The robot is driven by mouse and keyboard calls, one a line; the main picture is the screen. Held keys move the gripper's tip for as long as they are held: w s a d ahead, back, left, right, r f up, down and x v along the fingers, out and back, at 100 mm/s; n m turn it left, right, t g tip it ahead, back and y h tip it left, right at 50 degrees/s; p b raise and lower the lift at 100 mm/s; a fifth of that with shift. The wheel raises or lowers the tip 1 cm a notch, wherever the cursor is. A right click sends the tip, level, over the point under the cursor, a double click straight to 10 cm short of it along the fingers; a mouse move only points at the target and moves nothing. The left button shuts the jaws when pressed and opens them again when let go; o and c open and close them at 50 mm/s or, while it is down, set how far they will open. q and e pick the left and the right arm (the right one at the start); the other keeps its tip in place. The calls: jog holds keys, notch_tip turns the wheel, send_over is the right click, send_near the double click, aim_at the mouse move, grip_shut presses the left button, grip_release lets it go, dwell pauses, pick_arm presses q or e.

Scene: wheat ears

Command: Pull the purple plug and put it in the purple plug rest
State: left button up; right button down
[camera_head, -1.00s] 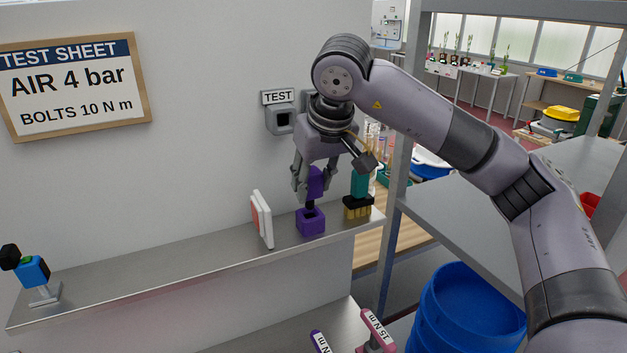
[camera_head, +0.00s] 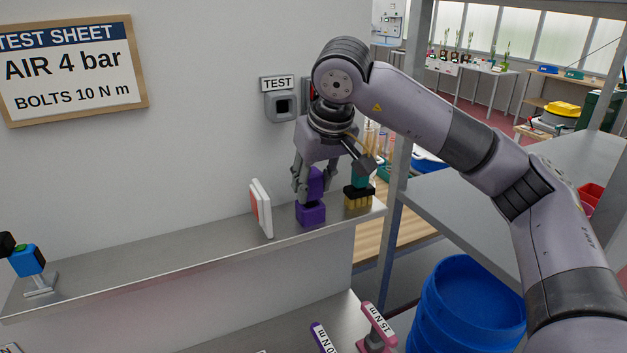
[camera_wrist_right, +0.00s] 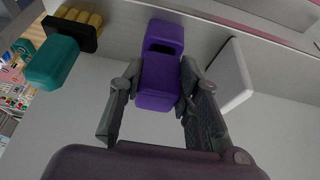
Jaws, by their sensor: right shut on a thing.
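The purple plug (camera_head: 316,184) is upright between the fingers of my right gripper (camera_head: 315,188), which is shut on it. The purple plug rest (camera_head: 310,214) stands on the metal shelf directly below, and the plug's lower end meets its top. In the right wrist view the plug (camera_wrist_right: 158,82) lines up with the rest (camera_wrist_right: 165,28), whose dark opening partly shows. How deep the plug sits in it I cannot tell. My left gripper is not in view.
A white and red panel (camera_head: 262,208) stands close on the left. A grey socket (camera_head: 281,106) under a TEST label is on the wall.

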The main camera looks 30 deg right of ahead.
jog(key=shift+f+b, duration=0.55)
jog(key=shift+f, duration=0.3)
jog(key=c, duration=1.1)
grip_release()
jog(key=shift+r, duration=0.1)
jog(key=v, duration=1.2)
jog(key=shift+d, duration=0.1)
